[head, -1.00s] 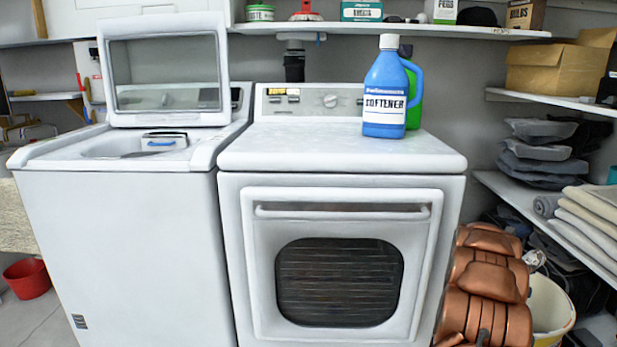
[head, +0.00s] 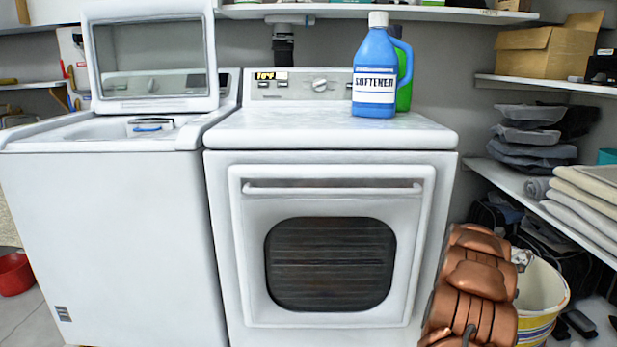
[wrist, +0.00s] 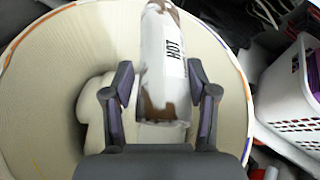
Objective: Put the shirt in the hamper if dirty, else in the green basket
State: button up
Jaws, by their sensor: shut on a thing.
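In the wrist view my gripper (wrist: 161,80) is shut on a white shirt (wrist: 155,50) with brown stains and dark lettering. The shirt is bunched into a narrow roll between the two fingers. It is held over the open mouth of a round cream hamper (wrist: 40,75). A pale lump (wrist: 95,112) shows inside the hamper. In the head view the hamper (head: 545,290) stands at the lower right, partly behind my copper-coloured arm. A bit of white cloth shows beside the arm there. No green basket is in view.
A white perforated basket (wrist: 290,95) stands right of the hamper in the wrist view. The dryer (head: 330,240) and washer (head: 110,230) stand left of my arm. Shelves with folded cloths (head: 590,195) are at the right. A red bucket (head: 15,274) is far left.

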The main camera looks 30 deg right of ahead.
jog(key=o, duration=1.4)
jog(key=shift+c, duration=0.2)
jog(key=v, duration=1.2)
